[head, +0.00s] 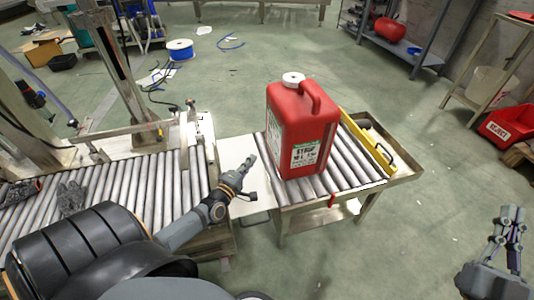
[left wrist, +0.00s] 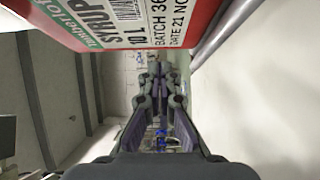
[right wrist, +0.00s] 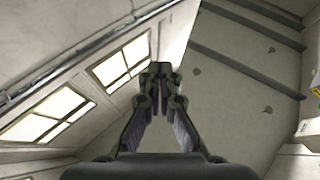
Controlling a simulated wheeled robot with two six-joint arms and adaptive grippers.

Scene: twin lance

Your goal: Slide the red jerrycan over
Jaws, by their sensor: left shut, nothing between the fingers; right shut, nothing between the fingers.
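The red jerrycan (head: 291,132) stands upright on the roller cart (head: 346,158) in the head view, with a white cap, a handle and a syrup label. Part of its red side and its label also show at the top of the left wrist view (left wrist: 188,22). My left gripper (head: 251,160) is shut and empty, just left of the jerrycan, over the pale plate between the conveyor and the cart. A small gap seems to separate them. My right gripper (head: 513,210) is shut and empty, raised at the far right, well away from the jerrycan.
A roller conveyor (head: 150,190) with a metal frame lies left of the cart, joined by a pale bridging plate (head: 249,202). A yellow bar (head: 366,141) edges the cart's far right side. A red reject bin (head: 508,131) stands at right. Rollers right of the jerrycan are bare.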

